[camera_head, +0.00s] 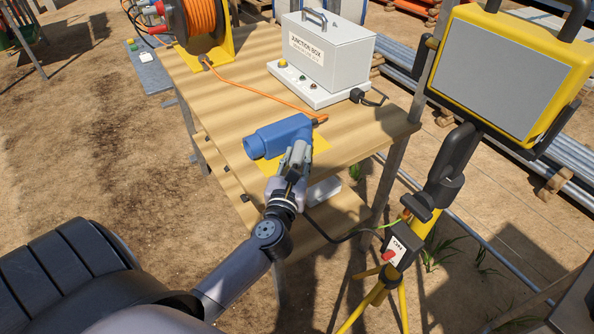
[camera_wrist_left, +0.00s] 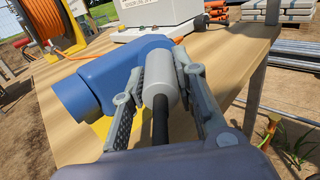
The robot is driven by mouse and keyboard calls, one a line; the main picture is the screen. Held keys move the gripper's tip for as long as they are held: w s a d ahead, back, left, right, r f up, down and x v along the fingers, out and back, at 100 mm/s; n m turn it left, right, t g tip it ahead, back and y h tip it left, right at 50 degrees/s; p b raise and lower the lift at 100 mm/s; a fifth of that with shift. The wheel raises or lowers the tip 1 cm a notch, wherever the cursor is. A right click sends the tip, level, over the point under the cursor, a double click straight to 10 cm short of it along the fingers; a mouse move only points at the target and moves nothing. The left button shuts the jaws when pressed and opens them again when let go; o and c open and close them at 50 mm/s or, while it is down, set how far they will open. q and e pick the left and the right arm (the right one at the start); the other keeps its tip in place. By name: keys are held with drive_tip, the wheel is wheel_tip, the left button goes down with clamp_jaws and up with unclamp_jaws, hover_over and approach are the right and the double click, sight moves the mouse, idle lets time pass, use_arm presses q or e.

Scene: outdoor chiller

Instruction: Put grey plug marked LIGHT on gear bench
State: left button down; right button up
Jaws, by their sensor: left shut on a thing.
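My left gripper (camera_head: 291,172) is shut on a grey plug (camera_wrist_left: 159,78) with a black cable running back from it. In the left wrist view the fingers (camera_wrist_left: 160,95) lie along both sides of the plug. Any marking on the plug cannot be read. The wooden bench (camera_head: 215,102) lies under and beyond the gripper. A blue coupling (camera_head: 275,138) lies on its yellow pad (camera_head: 319,143), directly at the plug's front; it also shows in the left wrist view (camera_wrist_left: 110,75). Whether plug and coupling touch or are joined, I cannot tell. My right gripper is not in view.
On the bench stand a grey junction box (camera_head: 328,55) and an orange cable reel (camera_head: 199,20). An orange cable (camera_head: 262,95) runs to the blue coupling. A yellow floodlight (camera_head: 500,75) on a tripod stands to the right.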

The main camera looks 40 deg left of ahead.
use_arm(q)
wheel_tip(320, 180, down, 4)
drive_tip(key=shift+r+b, duration=0.25)
drive_tip(key=shift+b, duration=0.3)
drive_tip(key=shift+f, duration=0.1)
drive_tip(key=c, duration=1.8)
unclamp_jaws()
drive_tip(key=shift+f, duration=0.1)
drive_tip(key=o, duration=0.5)
